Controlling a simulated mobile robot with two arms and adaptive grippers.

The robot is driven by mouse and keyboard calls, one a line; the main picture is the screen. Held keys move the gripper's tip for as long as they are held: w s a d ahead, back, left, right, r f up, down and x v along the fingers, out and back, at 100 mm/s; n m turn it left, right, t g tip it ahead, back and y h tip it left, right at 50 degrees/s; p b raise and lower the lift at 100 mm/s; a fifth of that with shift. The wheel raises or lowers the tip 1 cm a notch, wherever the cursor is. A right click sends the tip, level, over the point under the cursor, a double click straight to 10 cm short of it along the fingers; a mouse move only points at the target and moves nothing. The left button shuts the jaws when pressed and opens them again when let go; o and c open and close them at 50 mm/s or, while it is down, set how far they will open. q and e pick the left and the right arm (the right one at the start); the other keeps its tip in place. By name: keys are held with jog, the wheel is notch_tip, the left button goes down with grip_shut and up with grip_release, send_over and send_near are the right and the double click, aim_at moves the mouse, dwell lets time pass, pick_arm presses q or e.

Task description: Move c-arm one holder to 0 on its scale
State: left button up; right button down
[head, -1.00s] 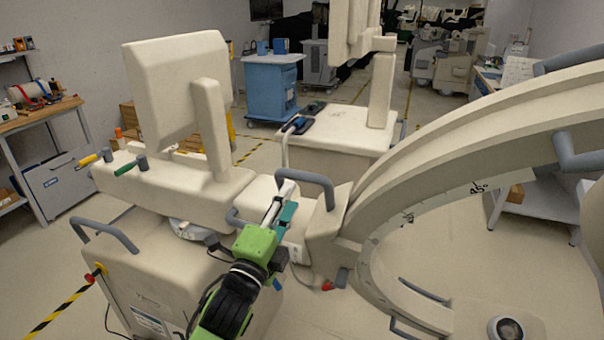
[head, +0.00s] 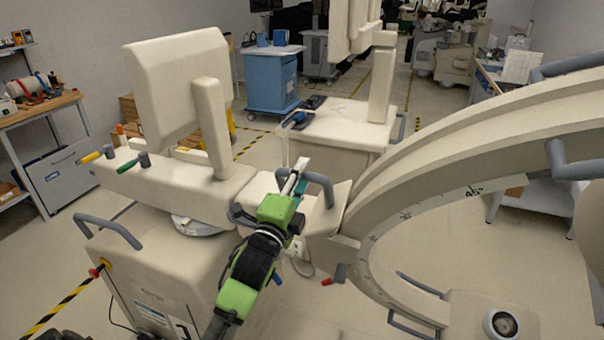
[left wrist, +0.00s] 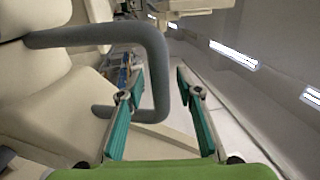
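The C-arm (head: 440,165) is a large cream arc at the right. A scale runs along its inner side, with a 45° mark (head: 473,192) readable; the other marks are too small to read. The cream holder (head: 325,218) grips the arc's lower left end and carries a grey bent handle (head: 328,188). My left gripper (head: 296,176) is at this handle. In the left wrist view its teal fingers (left wrist: 160,78) stand apart, with the handle's upright bar (left wrist: 160,60) showing between their tips. Contact cannot be told. My right gripper is not in view.
The C-arm's cart (head: 150,265) with a monitor block (head: 175,85) stands at the left. A second cream cart (head: 340,125) is close behind the holder. A blue cart (head: 272,85) stands farther back. Open floor shows under the arc.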

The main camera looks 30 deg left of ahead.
pick_arm(q)
jog(key=shift+w, duration=0.2)
grip_shut()
